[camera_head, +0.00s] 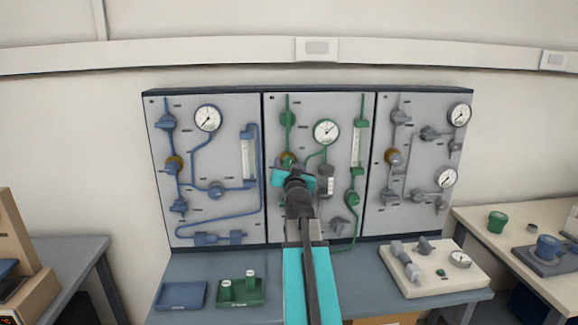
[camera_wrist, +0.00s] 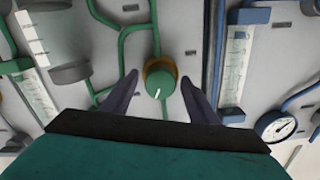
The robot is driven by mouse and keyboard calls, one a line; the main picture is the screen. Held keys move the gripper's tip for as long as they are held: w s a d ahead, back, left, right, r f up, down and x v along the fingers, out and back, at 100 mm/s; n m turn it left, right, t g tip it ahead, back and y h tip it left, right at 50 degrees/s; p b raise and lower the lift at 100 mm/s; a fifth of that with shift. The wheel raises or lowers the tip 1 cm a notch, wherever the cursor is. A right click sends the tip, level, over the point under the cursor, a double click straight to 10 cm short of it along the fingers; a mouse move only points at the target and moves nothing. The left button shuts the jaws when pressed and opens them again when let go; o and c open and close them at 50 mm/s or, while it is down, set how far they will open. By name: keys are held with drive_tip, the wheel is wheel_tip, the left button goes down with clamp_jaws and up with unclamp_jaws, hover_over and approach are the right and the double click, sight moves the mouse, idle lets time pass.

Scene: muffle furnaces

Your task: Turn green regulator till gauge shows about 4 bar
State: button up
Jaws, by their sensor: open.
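The green regulator is a round green knob (camera_wrist: 158,84) with a white mark and a brass-coloured collar behind it, on the middle panel. In the head view only its top (camera_head: 288,157) shows above my gripper (camera_head: 293,170). In the wrist view my gripper (camera_wrist: 160,82) is open, with one dark finger on each side of the knob. Small gaps show there, and I cannot tell whether either finger touches it. The round white gauge (camera_head: 326,132) of the green panel is up and right of the knob in the head view; its reading is too small to tell.
A blue panel (camera_head: 225,170) stands left and a grey panel (camera_head: 420,215) right, both with knobs and gauges. Green pipes and a flow tube (camera_head: 358,147) run near the knob. Green and blue trays (camera_head: 180,296) and a white board with fittings lie on the bench below.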

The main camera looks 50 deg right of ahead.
drive_tip(key=c, duration=1)
drive_tip(key=shift+c, duration=0.2)
drive_tip(key=shift+n+b, duration=0.3)
drive_tip(key=shift+b, duration=0.35)
drive_tip(key=o, duration=1)
drive_tip(key=shift+o, duration=0.2)
drive_tip(key=shift+s+a, duration=0.1)
